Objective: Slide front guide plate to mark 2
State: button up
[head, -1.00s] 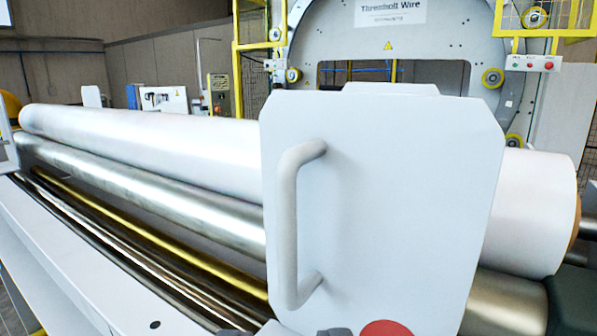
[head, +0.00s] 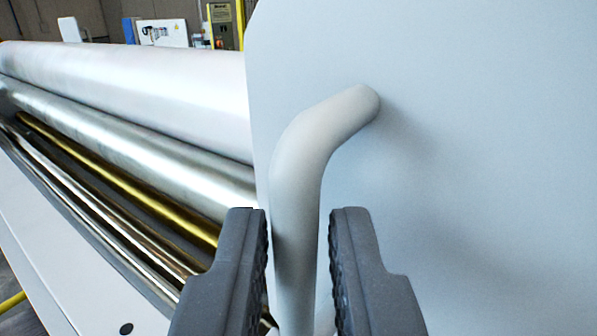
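The front guide plate (head: 470,170) is a large pale grey panel that fills the right half of the view. Its grey bar handle (head: 298,185) stands out from its face, with the upper bend in clear view and the lower end out of frame. My gripper (head: 300,240) is at the handle with one dark ridged finger on each side. The fingers are open, and narrow gaps show between them and the bar. No mark 2 or scale can be seen.
A long white roll (head: 130,95) and a shiny metal roller (head: 120,125) run left from behind the plate. A yellow rod (head: 120,185) and rails lie below them. A pale machine edge (head: 60,260) is at lower left.

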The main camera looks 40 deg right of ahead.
jog(key=shift+p+x, duration=0.35)
jog(key=shift+x, duration=0.7)
